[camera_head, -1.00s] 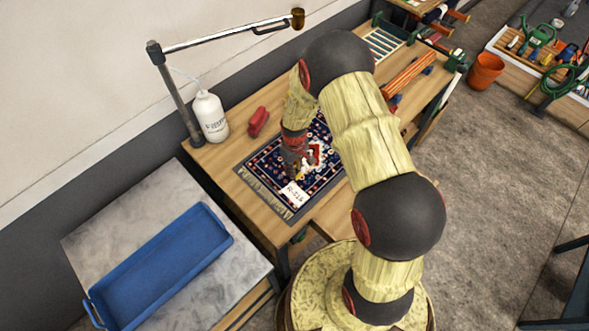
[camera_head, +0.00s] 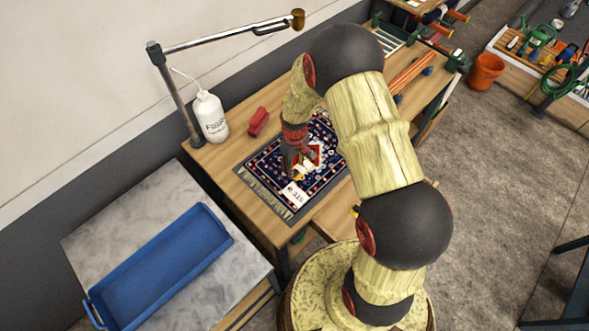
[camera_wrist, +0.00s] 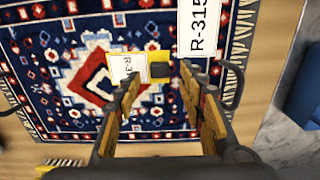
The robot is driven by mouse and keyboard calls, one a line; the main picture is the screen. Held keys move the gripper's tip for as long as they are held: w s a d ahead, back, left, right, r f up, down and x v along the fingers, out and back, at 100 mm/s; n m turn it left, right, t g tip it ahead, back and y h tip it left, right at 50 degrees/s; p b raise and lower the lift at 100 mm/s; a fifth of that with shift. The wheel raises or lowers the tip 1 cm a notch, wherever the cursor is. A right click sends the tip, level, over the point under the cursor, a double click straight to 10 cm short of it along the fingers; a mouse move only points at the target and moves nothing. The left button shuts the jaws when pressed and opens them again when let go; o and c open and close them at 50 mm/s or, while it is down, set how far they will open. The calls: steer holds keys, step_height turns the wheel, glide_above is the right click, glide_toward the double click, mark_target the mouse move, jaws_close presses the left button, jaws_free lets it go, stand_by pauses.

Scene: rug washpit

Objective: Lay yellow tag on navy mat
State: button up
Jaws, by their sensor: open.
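The yellow tag (camera_wrist: 158,56) carries a white printed label and a dark block. In the wrist view it appears to lie on the navy mat (camera_wrist: 60,40), just beyond my fingertips; a small part of it shows in the head view (camera_head: 299,173). The navy mat (camera_head: 262,168), patterned in red and white with fringed ends, lies flat on the wooden table. My gripper (camera_wrist: 160,80) is open, its fingers apart and pointing at the tag. In the head view my gripper (camera_head: 298,162) is low over the mat. I cannot tell whether a finger touches the tag.
A white card marked R-315 (camera_head: 294,193) lies at the mat's near end. A red object (camera_head: 258,121) and a white bottle (camera_head: 211,118) stand behind the mat. A blue tray (camera_head: 160,265) sits on the grey-topped table at left.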

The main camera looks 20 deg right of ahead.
step_height(320, 180, up, 8)
step_height(320, 180, up, 12)
steer(key=r+t, duration=0.1)
glide_above(295, 172)
steer(key=s+a, duration=0.1)
steer(key=s+a+r+m+t, duration=0.15)
steer(key=s+r, duration=0.25)
steer(key=r, duration=0.5)
steer(key=s+r+m+t, duration=0.1)
steer(key=s+r, duration=0.5)
steer(key=s, duration=0.2)
steer(key=s+a+r+m+t, duration=0.1)
steer(key=s+r+m+t, duration=0.1)
steer(key=s+r, duration=0.4)
steer(key=s, duration=0.3)
steer(key=shift+s, duration=0.2)
steer(key=shift+s+a+f, duration=0.1)
